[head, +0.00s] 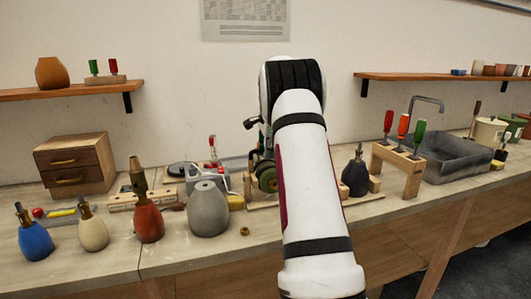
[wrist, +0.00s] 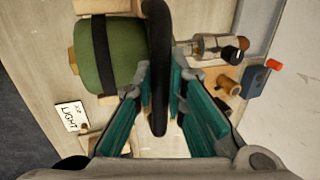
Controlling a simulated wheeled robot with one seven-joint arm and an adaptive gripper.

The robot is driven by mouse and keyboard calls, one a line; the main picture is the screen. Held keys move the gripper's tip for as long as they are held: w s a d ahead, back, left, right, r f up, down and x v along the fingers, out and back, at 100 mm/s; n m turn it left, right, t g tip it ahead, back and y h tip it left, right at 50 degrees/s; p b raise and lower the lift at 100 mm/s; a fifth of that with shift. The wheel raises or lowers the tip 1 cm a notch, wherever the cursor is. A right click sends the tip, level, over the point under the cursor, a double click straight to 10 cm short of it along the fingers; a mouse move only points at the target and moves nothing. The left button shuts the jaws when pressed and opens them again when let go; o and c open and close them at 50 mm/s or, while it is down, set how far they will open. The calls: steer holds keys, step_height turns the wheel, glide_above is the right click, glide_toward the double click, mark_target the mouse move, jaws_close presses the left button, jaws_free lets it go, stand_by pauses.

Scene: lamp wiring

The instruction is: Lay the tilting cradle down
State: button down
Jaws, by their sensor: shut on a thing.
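The cradle shows as pale wooden pieces (wrist: 103,6) around a green lamp body (wrist: 110,55) with a black strap across it. In the head view, the green body (head: 265,177) shows just left of my arm, above a wooden rail. A black curved handle or lever (wrist: 158,45) runs between my fingers in the wrist view. My gripper (wrist: 160,92), with teal finger pads, is closed around this black part, beside the green body. My arm hides most of the cradle and my gripper in the head view. I cannot tell its exact tilt.
A metal lamp fitting (wrist: 212,47) lies beside the green body. A grey lamp base (head: 208,210) and red one (head: 148,220) stand left of my arm. A dark base (head: 355,175) and a wooden screwdriver rack (head: 400,165) stand right. A small card (wrist: 70,117) lies on the bench.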

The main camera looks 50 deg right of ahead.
steer(key=shift+w+d+r, duration=0.1)
steer(key=shift+w, duration=0.05)
stand_by(0.5)
steer(key=c, duration=1.6)
jaws_free()
steer(key=v, duration=1.2)
steer(key=shift+d, duration=0.1)
